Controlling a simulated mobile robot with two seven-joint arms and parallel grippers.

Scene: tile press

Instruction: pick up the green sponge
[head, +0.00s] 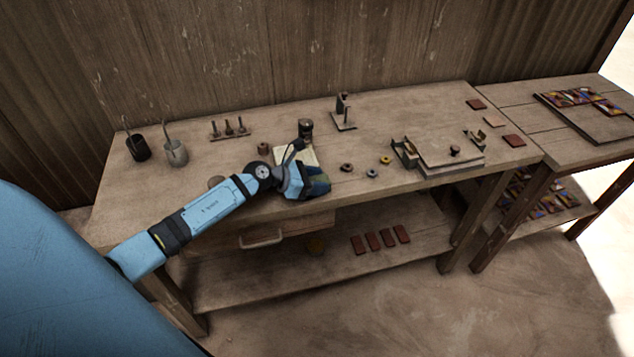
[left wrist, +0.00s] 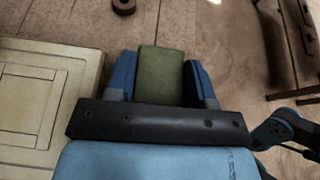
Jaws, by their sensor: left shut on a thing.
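The green sponge (left wrist: 160,75) is a dull green block seen upright in the left wrist view, between the two blue fingers of my left gripper (left wrist: 160,88). The fingers are shut on its two sides. In the head view my left gripper (head: 318,186) is at the front edge of the workbench, just in front of a cream plate (head: 309,155). Only a small dark green part of the sponge shows there; the gripper hides the rest. I cannot tell how far the sponge is above the bench top. My right gripper is not in view.
The workbench (head: 240,168) holds two cups (head: 175,152) at left, a peg rack (head: 230,133), small rings (head: 347,167) and a press fixture (head: 447,155) to the right. Brown tiles (head: 513,140) lie at the right end.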

